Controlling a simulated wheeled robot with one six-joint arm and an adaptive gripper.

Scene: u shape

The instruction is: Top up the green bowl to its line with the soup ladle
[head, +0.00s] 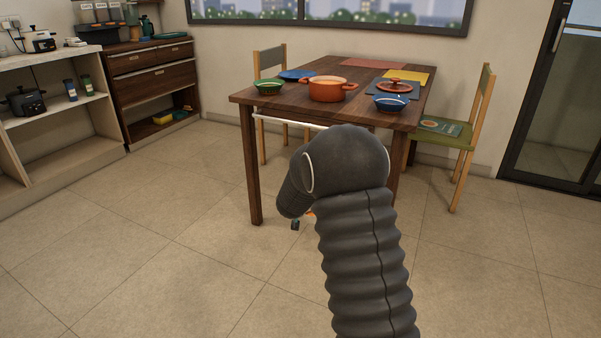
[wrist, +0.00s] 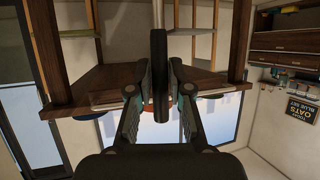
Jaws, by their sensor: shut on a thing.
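The green bowl (head: 268,87) stands near the left front corner of the wooden table (head: 290,103); its line and contents cannot be made out. An open orange pot (head: 328,91) stands to its right. My gripper (wrist: 160,92) is shut on a long dark handle (wrist: 160,62) with a pale metal shaft, apparently the soup ladle; its bowl end is not in view. In the head view my arm hides most of the gripper and the ladle, in front of and below the table's front edge. The wrist view is upside down.
A blue bowl (head: 390,104), a red lid (head: 394,86) and a blue plate (head: 297,75) are on the table. A pale rail (head: 275,120) runs under its front edge. Chairs stand behind and at the right (head: 450,138). The floor (head: 150,235) at left is clear.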

